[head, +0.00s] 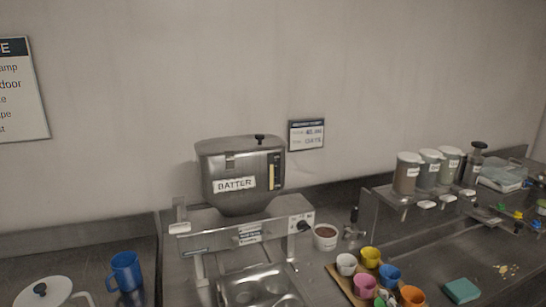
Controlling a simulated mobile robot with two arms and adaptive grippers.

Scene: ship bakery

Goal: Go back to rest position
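Neither of my grippers shows in the head view, so I cannot tell whether they hold anything. The view takes in a steel batter dispenser (241,171) labelled BATTER, standing in the middle of the counter. Below it is a steel tray or mould (262,287), cut off by the bottom edge.
Several coloured cups, one yellow (370,257), stand on a wooden board (338,276) near a brown-filled bowl (325,237). Canisters (408,173) line a shelf at right, above a teal cloth (462,290).

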